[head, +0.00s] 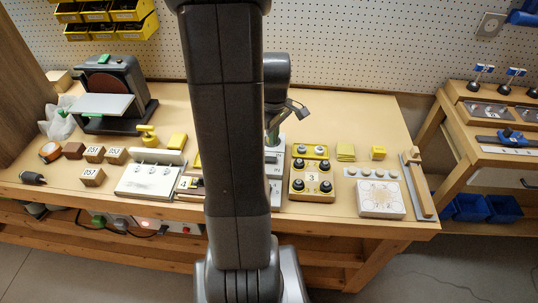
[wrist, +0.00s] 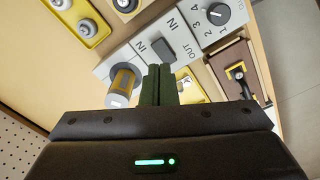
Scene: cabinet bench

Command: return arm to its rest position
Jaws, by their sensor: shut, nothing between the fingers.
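My gripper (wrist: 158,72) shows in the wrist view with its two dark green fingers together and nothing between them. The fingers point over a light grey panel (wrist: 134,58) marked IN, with a dark rocker-like block and a black rotary knob (wrist: 219,14) by the numbers 1, 2, 3. I cannot tell how far the fingertips are above it. In the head view my arm stands upright across the middle and bends down over the bench (head: 352,113). It hides much of the panel and most of the gripper.
A wooden block with black knobs (head: 311,181) and a white tile box (head: 380,199) stand right of my arm. The back right bench top is clear.

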